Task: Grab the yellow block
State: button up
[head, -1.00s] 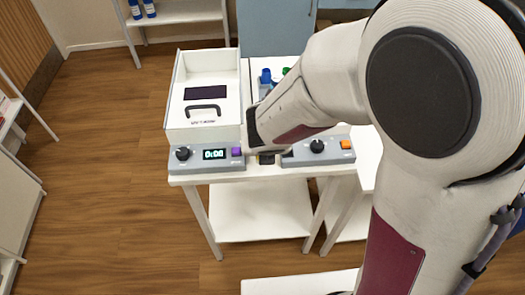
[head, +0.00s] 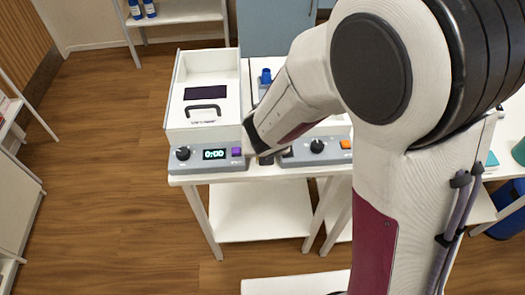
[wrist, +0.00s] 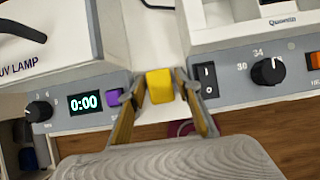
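The yellow block (wrist: 159,86) is on the white table between the two grey control panels, seen in the wrist view. My gripper (wrist: 161,90) has one finger on each side of it. The fingers look spread, with narrow gaps to the block, and I cannot see clear contact. In the head view my gripper (head: 267,158) is low at the front edge of the table, and my arm hides the block.
The UV lamp box (head: 208,115) with its grey panel (wrist: 85,102) is close on the left. A second device's panel (wrist: 270,78) with a black knob is close on the right. A blue-capped item (head: 266,76) stands behind. The wooden floor (head: 110,180) is clear.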

dwell(0.3)
jog(key=c, duration=0.8)
jog(key=shift+r, duration=0.5)
jog(key=shift+r, duration=4.5)
